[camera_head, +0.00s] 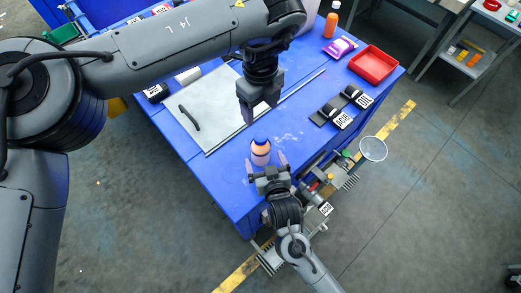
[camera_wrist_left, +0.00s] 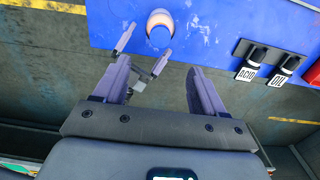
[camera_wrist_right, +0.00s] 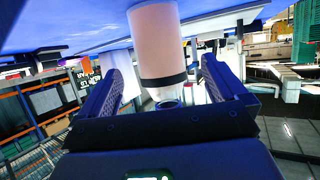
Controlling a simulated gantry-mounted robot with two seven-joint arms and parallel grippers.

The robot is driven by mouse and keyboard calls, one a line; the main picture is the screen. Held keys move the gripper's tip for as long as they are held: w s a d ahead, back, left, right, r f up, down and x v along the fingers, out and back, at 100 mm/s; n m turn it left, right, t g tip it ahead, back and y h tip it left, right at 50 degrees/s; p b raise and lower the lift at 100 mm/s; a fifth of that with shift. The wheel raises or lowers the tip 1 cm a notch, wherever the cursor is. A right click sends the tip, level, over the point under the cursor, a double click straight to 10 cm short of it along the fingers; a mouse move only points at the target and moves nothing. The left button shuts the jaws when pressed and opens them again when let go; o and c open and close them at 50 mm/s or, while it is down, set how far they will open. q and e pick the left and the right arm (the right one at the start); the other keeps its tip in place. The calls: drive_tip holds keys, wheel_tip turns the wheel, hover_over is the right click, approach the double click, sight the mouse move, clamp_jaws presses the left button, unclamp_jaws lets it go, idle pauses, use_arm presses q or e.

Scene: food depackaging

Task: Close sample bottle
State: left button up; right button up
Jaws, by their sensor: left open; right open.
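The sample bottle (camera_head: 260,154), pale peach with a dark band near its top, stands upright near the front edge of the blue table. It also shows in the left wrist view (camera_wrist_left: 160,20) and, large, in the right wrist view (camera_wrist_right: 157,42). My right gripper (camera_head: 267,163) is open at table level, its fingers pointing toward the bottle and spread to either side, with gaps visible. My left gripper (camera_head: 259,112) is open above and behind the bottle, pointing down; its fingers (camera_wrist_left: 160,65) hold nothing. I cannot make out a separate cap.
A grey panel (camera_head: 215,105) with a black handle lies left of the bottle. Black holders labelled ACID (camera_head: 332,115) and OIL (camera_head: 357,97) are to the right. A red tray (camera_head: 374,64), purple packet (camera_head: 340,47) and orange bottle (camera_head: 331,25) stand farther back. Equipment hangs at the table's front right edge.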

sight(263, 157)
drive_tip(key=shift+v, duration=1.7)
